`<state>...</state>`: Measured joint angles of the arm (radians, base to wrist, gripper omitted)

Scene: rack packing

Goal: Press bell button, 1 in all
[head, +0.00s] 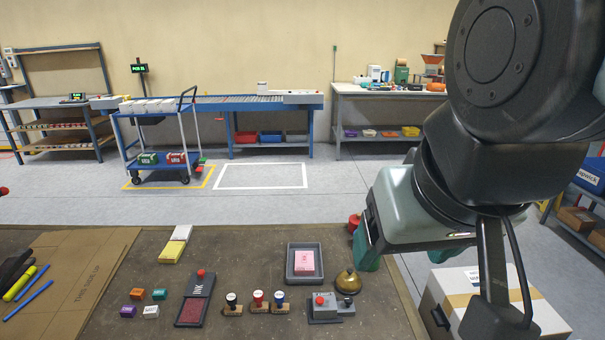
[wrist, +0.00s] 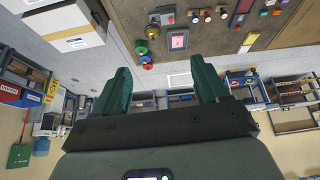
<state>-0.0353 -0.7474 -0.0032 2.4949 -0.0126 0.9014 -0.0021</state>
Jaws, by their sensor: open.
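A brass, dome-shaped desk bell (head: 347,281) stands near the right edge of the brown work table (head: 222,262) in the head view. Just in front of it is a grey box (head: 323,306) with a red button on top; this box also shows near the top of the wrist view (wrist: 162,17). My gripper (head: 367,240) is above and behind the bell in the head view, off to the table's right side. In the wrist view its two green fingers (wrist: 162,72) are spread wide with nothing between them. The gripper is clear of the bell and the box.
A grey tray (head: 291,277) with a pink pad lies left of the bell. Several stamps (head: 258,302), an ink pad (head: 193,312) and small coloured blocks (head: 137,293) lie further left. A white carton (head: 446,293) stands off the table's right edge.

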